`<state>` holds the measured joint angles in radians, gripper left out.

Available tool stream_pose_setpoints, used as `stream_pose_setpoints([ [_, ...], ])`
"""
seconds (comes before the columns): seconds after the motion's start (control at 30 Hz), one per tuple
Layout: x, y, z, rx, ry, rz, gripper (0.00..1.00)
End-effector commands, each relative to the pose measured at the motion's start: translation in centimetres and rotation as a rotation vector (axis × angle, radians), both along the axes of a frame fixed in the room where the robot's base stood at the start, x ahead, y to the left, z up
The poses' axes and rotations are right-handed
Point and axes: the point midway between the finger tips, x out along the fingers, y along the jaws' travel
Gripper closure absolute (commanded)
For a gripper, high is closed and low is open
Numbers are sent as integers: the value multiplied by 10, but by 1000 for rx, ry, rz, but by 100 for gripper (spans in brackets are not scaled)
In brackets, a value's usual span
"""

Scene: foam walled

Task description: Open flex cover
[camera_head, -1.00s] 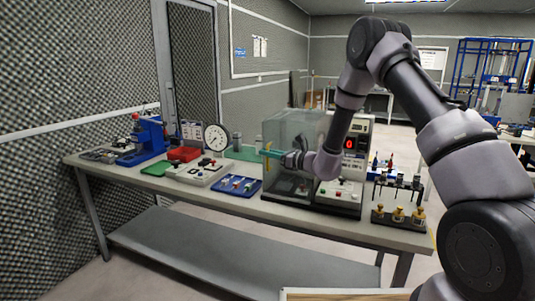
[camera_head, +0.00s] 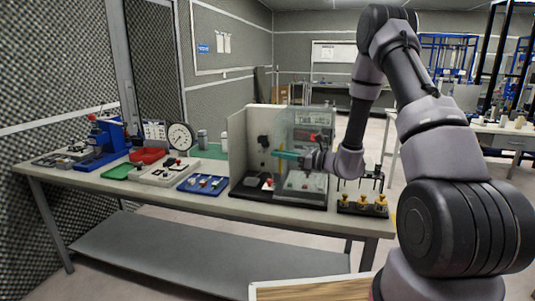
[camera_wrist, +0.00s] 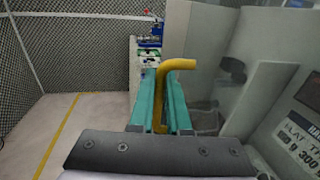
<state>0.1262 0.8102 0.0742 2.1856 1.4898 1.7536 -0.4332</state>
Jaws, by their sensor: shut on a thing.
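The flex tester (camera_head: 237,145) stands on the bench with its pale inner chamber showing. Its clear cover (camera_head: 300,118) is swung out to the right, in front of the control panel. In the wrist view a bent yellow handle (camera_wrist: 180,64) stands between my two teal fingers, which are shut on it. Part of the panel is seen only through the cover.
A blue tray (camera_head: 203,183), a dial gauge (camera_head: 181,136), a red bin (camera_head: 148,155) and a blue vise-like device (camera_head: 105,140) stand to the left on the bench. A rack with brass pieces (camera_head: 362,203) stands at the right.

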Motion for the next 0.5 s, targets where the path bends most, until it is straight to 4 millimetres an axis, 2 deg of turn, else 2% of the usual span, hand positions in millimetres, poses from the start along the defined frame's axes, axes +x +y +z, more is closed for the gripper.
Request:
stream_pose_setpoints([
  [0.1, -2, -6, 0, 0, 0, 0, 100],
  [0.43, -2, -6, 0, -1, -1, 1, 100],
  [0.47, -2, -6, 0, -1, -1, 1, 78],
  [0.5, -2, -6, 0, -1, -1, 1, 73],
])
